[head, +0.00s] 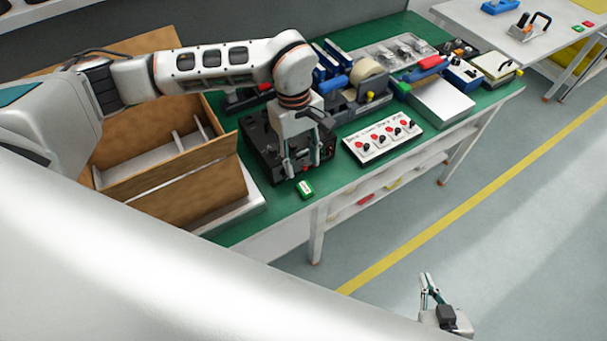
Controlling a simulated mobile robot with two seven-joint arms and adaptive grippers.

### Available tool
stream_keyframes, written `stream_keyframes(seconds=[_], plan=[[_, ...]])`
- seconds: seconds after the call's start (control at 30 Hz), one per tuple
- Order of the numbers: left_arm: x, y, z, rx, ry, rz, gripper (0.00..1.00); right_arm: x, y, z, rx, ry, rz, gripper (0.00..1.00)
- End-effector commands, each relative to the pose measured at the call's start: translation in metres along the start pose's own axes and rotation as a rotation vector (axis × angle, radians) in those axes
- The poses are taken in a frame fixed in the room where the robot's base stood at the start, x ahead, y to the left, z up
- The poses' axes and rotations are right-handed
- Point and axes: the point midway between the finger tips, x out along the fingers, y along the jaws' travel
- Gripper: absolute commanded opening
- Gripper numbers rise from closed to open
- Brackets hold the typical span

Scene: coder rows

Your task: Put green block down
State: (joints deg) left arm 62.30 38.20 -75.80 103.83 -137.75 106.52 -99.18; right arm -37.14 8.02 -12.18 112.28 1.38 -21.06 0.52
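A small green block (305,188) with a pale top lies on the green-topped workbench (262,228), close to its front edge and just in front of a black box. My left gripper (304,168) points down from above. Its two fingers are spread apart, and nothing shows held between them. The block shows just below the fingertips in the picture, apart from them. My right gripper (431,288) is at the bottom right, over the floor and away from the bench. Whether its fingers are apart is too small to tell.
The black box (262,150) stands behind and beside my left gripper. A large open cardboard box (195,185) stands left. A white panel with red and black knobs (365,150) lies right. Tools crowd the back. Bare bench top shows around the block. Another table (480,22) stands far right.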

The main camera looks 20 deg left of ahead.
Motion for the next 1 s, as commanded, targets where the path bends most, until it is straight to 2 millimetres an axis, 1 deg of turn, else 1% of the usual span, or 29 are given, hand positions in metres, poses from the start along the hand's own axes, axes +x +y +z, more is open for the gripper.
stream_keyframes(seconds=[0.03,0.1,0.2,0.3,0.8,1.0], plan=[[-0.009,0.0,-0.001,0.001,0.002,0.002,0.4,0.001,0.0,0.002,0.0,0.0,0.0,0.0],[-0.018,0.0,0.0,0.0,0.002,0.001,0.4,0.001,0.0,0.002,0.0,0.0,0.0,0.0],[-0.028,0.0,0.0,0.0,0.001,0.0,0.4,0.002,-0.001,0.003,0.0,0.0,0.0,0.0],[-0.034,0.0,0.0,0.0,0.0,-0.001,0.4,0.002,-0.001,0.003,0.0,0.0,0.0,0.0],[-0.036,0.0,0.001,0.0,-0.001,-0.001,0.4,0.002,0.0,0.001,0.0,0.004,0.001,0.0],[-0.036,0.0,0.001,0.0,-0.001,-0.002,0.4,0.001,0.0,0.003,-0.002,-0.001,0.001,0.0]])
